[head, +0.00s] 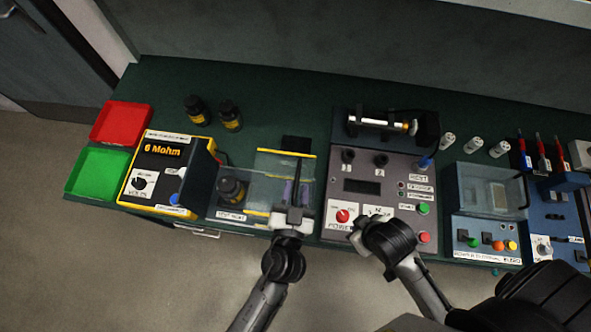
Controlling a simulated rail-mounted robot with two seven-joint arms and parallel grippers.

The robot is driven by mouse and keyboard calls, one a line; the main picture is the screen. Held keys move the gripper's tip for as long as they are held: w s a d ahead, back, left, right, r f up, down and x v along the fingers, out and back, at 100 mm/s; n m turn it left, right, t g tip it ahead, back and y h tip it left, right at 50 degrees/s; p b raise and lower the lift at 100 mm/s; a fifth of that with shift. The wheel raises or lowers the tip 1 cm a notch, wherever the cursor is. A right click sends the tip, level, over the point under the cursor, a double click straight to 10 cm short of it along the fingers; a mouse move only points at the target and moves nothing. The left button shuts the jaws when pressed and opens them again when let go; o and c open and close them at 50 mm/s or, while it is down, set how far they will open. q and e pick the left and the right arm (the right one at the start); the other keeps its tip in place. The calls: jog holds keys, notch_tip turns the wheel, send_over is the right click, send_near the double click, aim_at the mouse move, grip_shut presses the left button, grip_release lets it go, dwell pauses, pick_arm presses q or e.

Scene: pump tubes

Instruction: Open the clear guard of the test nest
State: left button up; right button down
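The test nest (231,217), named by its front label, stands left of centre on the bench. A dark bottle-like item (231,190) with a yellow band is seen at its left side. The clear guard (270,176) is a see-through panel with a yellow strip along its far edge; I cannot tell its exact tilt. My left gripper (296,190) reaches over the nest's right part, its dark fingers overlapping the guard in the picture. Contact and finger gap are unclear. My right gripper (360,232) is in front of the grey power panel, its fingers mostly hidden.
A yellow-framed meter (158,168) reading 6 Mohm stands left of the nest. Red (121,121) and green (98,174) trays are at far left. Two dark bottles (196,110) stand behind. The grey control panel (366,205) is close on the right. A blue-based station (489,225) stands further right.

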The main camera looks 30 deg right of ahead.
pick_arm(q)
jog(key=shift+o, duration=0.4)
jog(key=shift+s, duration=0.1)
pick_arm(e)
jog(key=shift+d, duration=0.1)
